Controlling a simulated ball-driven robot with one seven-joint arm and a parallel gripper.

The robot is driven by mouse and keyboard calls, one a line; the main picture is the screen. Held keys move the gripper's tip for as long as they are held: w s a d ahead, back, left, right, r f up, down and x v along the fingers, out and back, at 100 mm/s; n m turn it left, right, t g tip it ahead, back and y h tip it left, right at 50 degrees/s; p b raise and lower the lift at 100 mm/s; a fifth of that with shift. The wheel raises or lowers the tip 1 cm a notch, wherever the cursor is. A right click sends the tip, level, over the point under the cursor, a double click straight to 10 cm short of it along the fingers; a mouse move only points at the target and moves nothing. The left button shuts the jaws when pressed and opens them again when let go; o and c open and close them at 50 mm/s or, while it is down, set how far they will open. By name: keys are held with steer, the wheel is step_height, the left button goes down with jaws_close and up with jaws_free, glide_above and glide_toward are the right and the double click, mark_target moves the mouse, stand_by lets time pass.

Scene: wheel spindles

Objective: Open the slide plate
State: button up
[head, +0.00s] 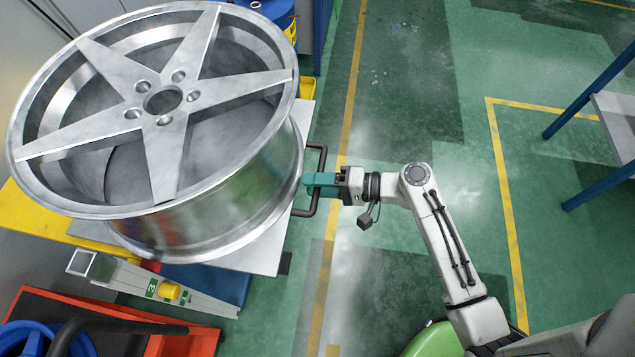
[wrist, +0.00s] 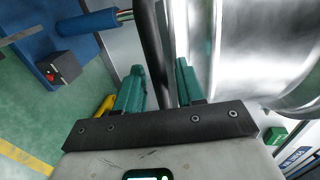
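The slide plate (head: 284,228) is a pale flat plate under a large silver wheel (head: 215,190). A black bracket handle (head: 321,158) sticks out from its right edge. My gripper (head: 312,182) has teal fingers and reaches the handle from the right. In the wrist view, the dark handle bar (wrist: 150,40) runs between the two fingers of my gripper (wrist: 160,85). The fingers are apart, with a visible gap beside the bar, so the gripper looks open around the handle. The wheel covers most of the plate.
A yellow surface (head: 35,225) lies left of the plate. Below it are a grey bracket with a yellow knob (head: 169,290) and a red bin (head: 190,342). A blue-legged table (head: 615,110) stands at the far right. The green floor right of the handle is mostly clear.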

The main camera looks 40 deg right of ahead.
steer(key=b+v, duration=0.1)
steer(key=v, duration=0.9)
steer(key=shift+s+d, duration=0.2)
steer(key=shift+s, duration=0.1)
steer(key=shift+a, duration=0.1)
